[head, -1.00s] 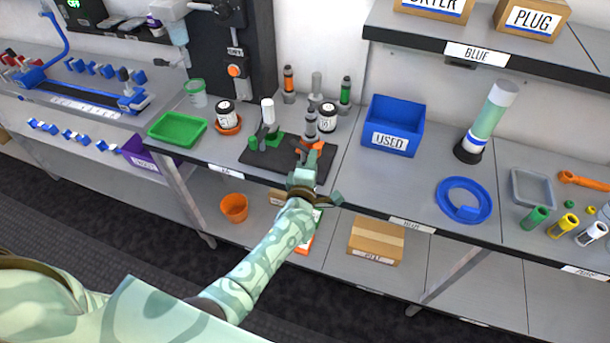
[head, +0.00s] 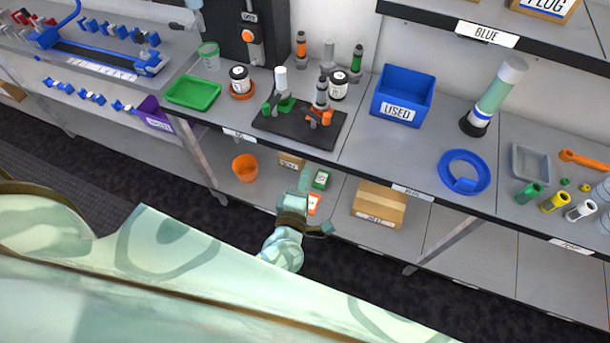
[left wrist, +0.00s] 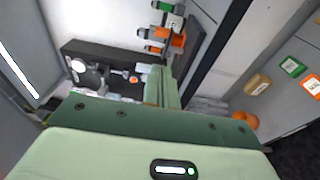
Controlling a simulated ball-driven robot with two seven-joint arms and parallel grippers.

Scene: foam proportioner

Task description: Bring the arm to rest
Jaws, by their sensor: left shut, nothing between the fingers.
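My left gripper (head: 304,180) is shut and empty. In the head view it hangs in front of the bench's front edge, below the level of the top. In the left wrist view the left gripper's fingers (left wrist: 162,86) are together with nothing held. The black mat (head: 300,124) with the green and orange fixtures stands on the bench beyond it, apart from the fingers. My right gripper shows in no view.
Below are an orange cup (head: 245,168) and a cardboard box (head: 379,205). The floor before the bench is clear.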

